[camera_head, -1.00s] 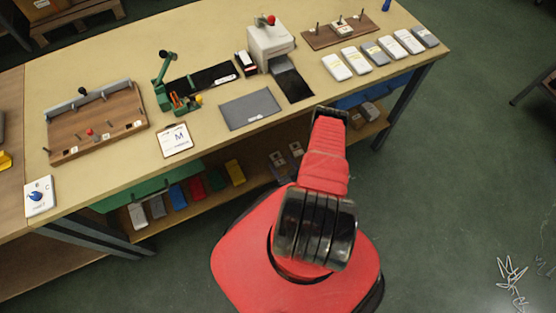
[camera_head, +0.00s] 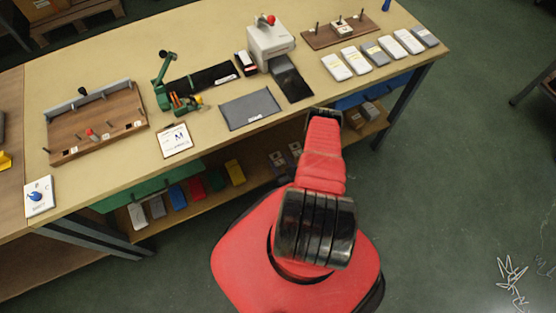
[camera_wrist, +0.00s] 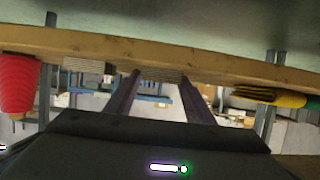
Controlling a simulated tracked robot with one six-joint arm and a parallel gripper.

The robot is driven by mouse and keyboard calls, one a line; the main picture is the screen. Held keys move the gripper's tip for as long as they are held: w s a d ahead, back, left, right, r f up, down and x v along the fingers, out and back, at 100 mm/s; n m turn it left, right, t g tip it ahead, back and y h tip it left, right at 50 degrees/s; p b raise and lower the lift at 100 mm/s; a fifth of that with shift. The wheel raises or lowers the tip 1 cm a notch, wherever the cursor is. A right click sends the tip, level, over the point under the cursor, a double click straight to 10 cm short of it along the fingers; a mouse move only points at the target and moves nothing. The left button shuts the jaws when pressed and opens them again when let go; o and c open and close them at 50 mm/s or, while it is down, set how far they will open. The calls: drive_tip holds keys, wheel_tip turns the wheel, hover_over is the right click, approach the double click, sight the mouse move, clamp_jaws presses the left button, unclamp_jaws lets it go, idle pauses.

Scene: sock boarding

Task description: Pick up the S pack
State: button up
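A row of small flat packs, white ones (camera_head: 336,67) and grey ones (camera_head: 376,53), lies at the right end of the bench. Their labels are too small to read, so I cannot tell which is the S pack. More small packs (camera_head: 277,160) sit on the lower shelf, partly hidden by my arm. My gripper (camera_wrist: 159,76) shows in the wrist view as two dark fingers standing well apart with nothing between them. In the head view its end is near the bench's front edge, left of and nearer than the pack row.
The bench (camera_head: 215,148) carries a grey mat (camera_head: 250,109), a white press machine (camera_head: 270,42), a green clamp tool (camera_head: 165,80), a card marked M (camera_head: 174,141) and a wooden fixture (camera_head: 95,122). A wooden edge (camera_wrist: 160,62) crosses the wrist view.

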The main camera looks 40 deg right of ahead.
sight(280, 162)
drive_tip(key=c, duration=0.7)
drive_tip(key=shift+o, duration=0.2)
wheel_tip(280, 162, up, 10)
idle(0.4)
